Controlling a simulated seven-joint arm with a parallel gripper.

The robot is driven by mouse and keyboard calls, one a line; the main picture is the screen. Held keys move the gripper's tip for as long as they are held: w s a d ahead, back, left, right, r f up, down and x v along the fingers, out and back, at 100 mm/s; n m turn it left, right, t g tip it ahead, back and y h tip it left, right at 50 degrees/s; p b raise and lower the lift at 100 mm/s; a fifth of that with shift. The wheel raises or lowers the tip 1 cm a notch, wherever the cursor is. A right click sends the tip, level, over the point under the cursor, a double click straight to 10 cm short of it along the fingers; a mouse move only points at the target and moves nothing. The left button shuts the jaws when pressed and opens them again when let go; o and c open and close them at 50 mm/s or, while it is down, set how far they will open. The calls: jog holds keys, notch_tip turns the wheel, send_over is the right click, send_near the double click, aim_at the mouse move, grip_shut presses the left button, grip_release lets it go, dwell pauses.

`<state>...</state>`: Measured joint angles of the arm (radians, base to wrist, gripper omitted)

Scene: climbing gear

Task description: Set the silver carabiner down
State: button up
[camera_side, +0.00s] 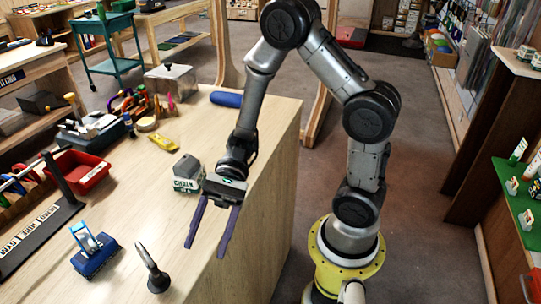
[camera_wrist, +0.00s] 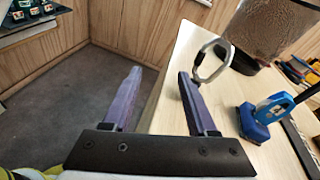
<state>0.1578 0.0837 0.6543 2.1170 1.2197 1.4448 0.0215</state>
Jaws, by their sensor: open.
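The silver carabiner (camera_side: 147,256) stands tilted on the light wooden tabletop near its front, with a dark round piece at its lower end. In the wrist view the carabiner (camera_wrist: 197,75) shows as a grey loop by the tip of the right finger. My gripper (camera_side: 206,250) has two long purple fingers, spread wide apart with nothing between them. In the side view the fingers are to the right of the carabiner, with a gap between. The wrist view shows my gripper (camera_wrist: 160,75) open over the table's edge, with the left finger over the floor.
A blue clamp-like tool (camera_side: 94,254) stands left of the carabiner. A chalk block (camera_side: 187,173) is close behind my gripper. A black sign board (camera_side: 38,235), a red bin (camera_side: 80,172) and a yellow item (camera_side: 162,142) lie farther off. A translucent container (camera_wrist: 275,25) stands beyond the carabiner.

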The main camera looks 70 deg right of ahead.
jog(key=s+d+r+n+t+h, duration=0.3)
jog(key=d+r+n+t+h, duration=0.1)
jog(key=d+n+h, duration=0.2)
jog(key=s+d+r+n+t+h, duration=0.3)
jog(key=s+d+r+n+h, duration=0.1)
jog(key=d+n+h, duration=0.3)
jog(key=d+r+h, duration=0.1)
jog(key=d+h, duration=0.1)
jog(key=d, duration=0.2)
jog(key=shift+t, duration=0.4)
jog(key=shift+s, duration=0.1)
